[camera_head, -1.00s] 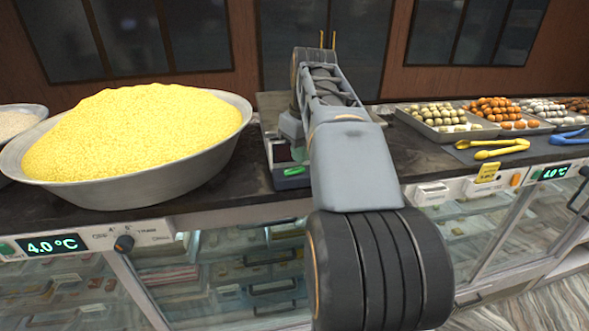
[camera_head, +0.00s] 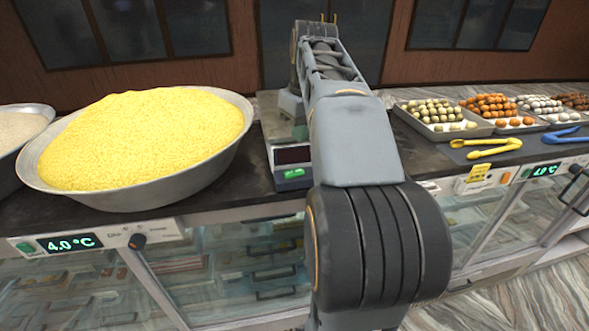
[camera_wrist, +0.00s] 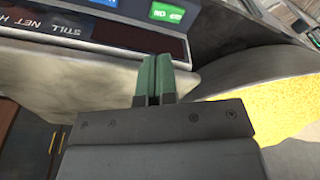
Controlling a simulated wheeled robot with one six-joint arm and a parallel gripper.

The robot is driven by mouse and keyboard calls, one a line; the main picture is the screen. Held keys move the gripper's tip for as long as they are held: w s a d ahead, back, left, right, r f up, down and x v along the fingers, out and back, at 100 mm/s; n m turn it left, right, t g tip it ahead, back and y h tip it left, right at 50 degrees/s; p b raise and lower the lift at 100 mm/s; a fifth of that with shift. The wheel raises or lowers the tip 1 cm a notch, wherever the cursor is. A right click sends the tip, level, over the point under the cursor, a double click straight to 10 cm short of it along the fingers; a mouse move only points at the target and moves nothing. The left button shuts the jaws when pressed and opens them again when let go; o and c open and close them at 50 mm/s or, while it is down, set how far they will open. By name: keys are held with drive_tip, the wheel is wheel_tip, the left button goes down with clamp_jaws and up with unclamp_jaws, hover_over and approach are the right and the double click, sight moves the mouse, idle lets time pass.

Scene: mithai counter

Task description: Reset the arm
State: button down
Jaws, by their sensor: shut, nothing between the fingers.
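My arm reaches forward from the bottom centre over the counter in the head view. My gripper (camera_wrist: 154,80) shows in the wrist view with its two green fingers side by side, shut and empty. A scale with a dark display (camera_head: 293,156) and a green lit panel stands on the counter just left of my arm. In the wrist view its display panel (camera_wrist: 110,30) fills the upper left, beyond the fingertips.
A wide metal bowl (camera_head: 92,197) heaped with yellow grains (camera_head: 140,135) stands left of the scale. To the right are trays of round sweets (camera_head: 440,130), yellow tongs (camera_head: 487,149) and blue tongs (camera_head: 567,137). Glass display cases (camera_head: 245,265) lie below the counter edge.

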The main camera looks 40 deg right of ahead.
idle(0.4)
drive_tip(key=s+a+f+t, duration=0.1)
drive_tip(key=s+a+f, duration=0.2)
drive_tip(key=a+f, duration=0.6)
drive_tip(key=s+a+f+m+t, duration=0.1)
drive_tip(key=s+a+f, duration=0.3)
drive_tip(key=a+f, duration=0.5)
drive_tip(key=shift+f+t+b, duration=0.15)
drive_tip(key=shift+t+b, duration=0.2)
drive_tip(key=shift+t, duration=0.15)
drive_tip(key=shift+d, duration=0.15)
